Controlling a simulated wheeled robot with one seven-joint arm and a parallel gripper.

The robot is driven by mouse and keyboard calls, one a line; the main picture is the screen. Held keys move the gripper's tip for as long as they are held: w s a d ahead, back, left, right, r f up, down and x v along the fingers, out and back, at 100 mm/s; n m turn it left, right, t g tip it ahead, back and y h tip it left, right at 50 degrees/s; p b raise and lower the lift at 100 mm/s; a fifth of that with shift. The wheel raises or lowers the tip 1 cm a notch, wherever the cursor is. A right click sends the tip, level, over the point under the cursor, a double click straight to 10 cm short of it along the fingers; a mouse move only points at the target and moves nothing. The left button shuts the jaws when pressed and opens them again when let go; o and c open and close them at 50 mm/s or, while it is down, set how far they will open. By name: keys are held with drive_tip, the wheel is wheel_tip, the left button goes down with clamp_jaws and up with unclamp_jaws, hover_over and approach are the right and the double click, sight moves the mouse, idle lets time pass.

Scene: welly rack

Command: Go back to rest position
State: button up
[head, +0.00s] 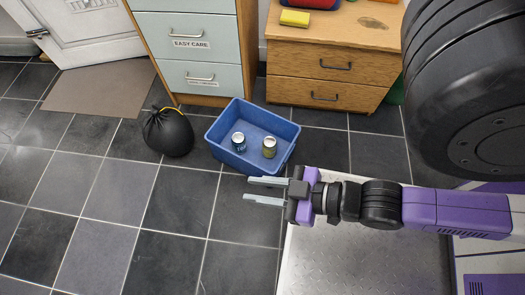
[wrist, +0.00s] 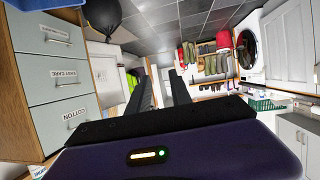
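My gripper (head: 265,190) is at the end of my purple and black arm, which stretches in from the right in the head view. Its two grey fingers are apart and point left, with nothing between them. In the wrist view the fingers (wrist: 162,90) also stand apart and empty.
A black bag (head: 169,133) sits on the tiles left of the crate. Behind stand a drawer unit (head: 188,56) and a wooden chest (head: 330,70) with a yellow block (head: 295,18) on top. A mat (head: 98,88) lies by a white door (head: 90,30). The left floor is clear.

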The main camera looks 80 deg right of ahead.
wheel_tip(320, 180, up, 6)
drive_tip(key=s+a+t, duration=0.1)
drive_tip(key=shift+y, duration=0.4)
drive_tip(key=shift+r, duration=0.2)
wheel_tip(320, 180, up, 28)
drive_tip(key=p, duration=2.7)
drive_tip(key=shift+f+p, duration=0.25)
drive_tip(key=shift+p, duration=0.15)
